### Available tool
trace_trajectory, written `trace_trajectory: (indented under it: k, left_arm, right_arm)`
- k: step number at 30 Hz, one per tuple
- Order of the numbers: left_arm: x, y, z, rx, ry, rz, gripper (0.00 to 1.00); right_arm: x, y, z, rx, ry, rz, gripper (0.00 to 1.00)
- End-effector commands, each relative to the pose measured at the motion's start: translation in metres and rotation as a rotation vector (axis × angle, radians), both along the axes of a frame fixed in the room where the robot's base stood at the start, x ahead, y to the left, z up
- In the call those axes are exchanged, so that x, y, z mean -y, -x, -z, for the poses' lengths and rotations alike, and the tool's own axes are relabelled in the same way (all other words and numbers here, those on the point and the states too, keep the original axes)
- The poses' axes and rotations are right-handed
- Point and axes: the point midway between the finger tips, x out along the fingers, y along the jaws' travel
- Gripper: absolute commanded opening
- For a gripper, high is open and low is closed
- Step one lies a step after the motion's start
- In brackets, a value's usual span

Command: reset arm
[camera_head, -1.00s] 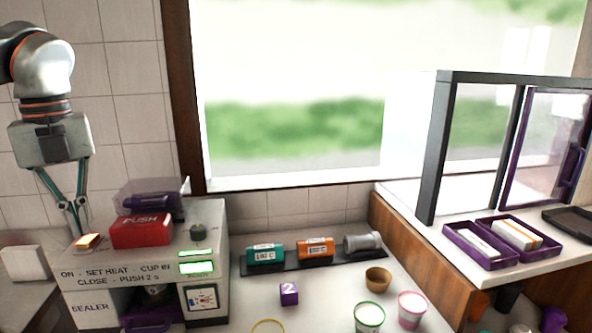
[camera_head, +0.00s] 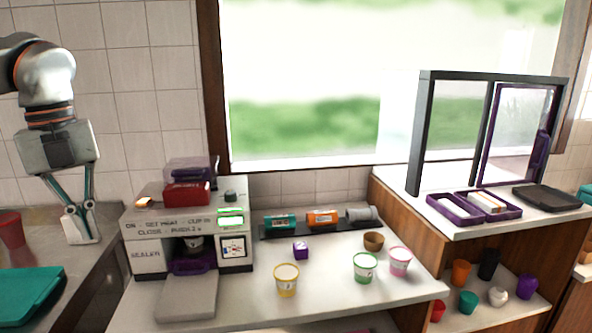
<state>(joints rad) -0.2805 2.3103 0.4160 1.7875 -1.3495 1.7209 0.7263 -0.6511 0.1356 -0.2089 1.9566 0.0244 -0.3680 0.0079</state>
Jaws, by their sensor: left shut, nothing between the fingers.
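My left gripper (camera_head: 80,228) hangs at the left, pointing down, with its fingers together and nothing between them. It is to the left of the sealer machine (camera_head: 150,257) and apart from it, over the left counter. The sealer has a red push block (camera_head: 187,193) on top, lit green displays and a cup (camera_head: 194,243) inside its opening. My right gripper does not show.
A teal tray (camera_head: 28,292) lies at left. A framed case (camera_head: 425,130) stands at right.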

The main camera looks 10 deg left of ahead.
Motion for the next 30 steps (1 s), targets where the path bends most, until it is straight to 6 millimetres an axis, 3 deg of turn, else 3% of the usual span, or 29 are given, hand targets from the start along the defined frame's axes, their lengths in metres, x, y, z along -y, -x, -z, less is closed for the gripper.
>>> trace_trajectory:
  k: [8,17,23,30]
  left_arm:
    - [-0.002,-0.009,0.059,0.053,0.289,0.031,0.00]
    - [0.010,-0.023,0.140,0.227,0.725,-0.038,0.00]
    - [0.017,-0.032,0.194,0.392,0.981,-0.196,0.00]
    - [0.020,-0.035,0.264,0.574,1.180,-0.501,0.00]
  right_arm:
    - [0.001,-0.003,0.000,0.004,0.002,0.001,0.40]
    - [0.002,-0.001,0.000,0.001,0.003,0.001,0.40]
    - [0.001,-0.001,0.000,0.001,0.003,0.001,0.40]
    - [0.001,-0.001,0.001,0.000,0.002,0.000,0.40]
